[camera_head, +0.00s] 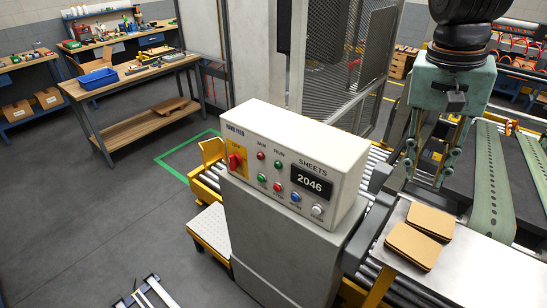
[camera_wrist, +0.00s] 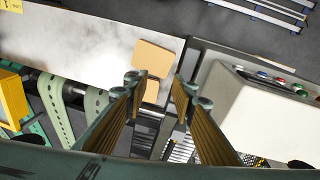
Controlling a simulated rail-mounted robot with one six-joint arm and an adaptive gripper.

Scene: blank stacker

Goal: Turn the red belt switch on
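The red belt switch (camera_head: 235,161) is a red rotary knob on a yellow plate, at the left end of the front panel of a cream control box (camera_head: 335,143). Its exact setting is too small to read. The box also shows at the right of the wrist view (camera_wrist: 268,125), where I cannot make out the switch. My gripper (camera_head: 425,172) hangs at the right of the head view, to the right of the box and apart from it. Its two fingers are spread with nothing between them, as the wrist view (camera_wrist: 162,90) shows.
The panel also carries several small coloured buttons and a display (camera_head: 311,184) reading 2046. Tan blanks (camera_head: 414,246) lie on a metal table (camera_head: 485,270) at the lower right. A roller conveyor (camera_head: 208,183) passes behind the box. A mesh fence (camera_head: 350,60) stands farther back.

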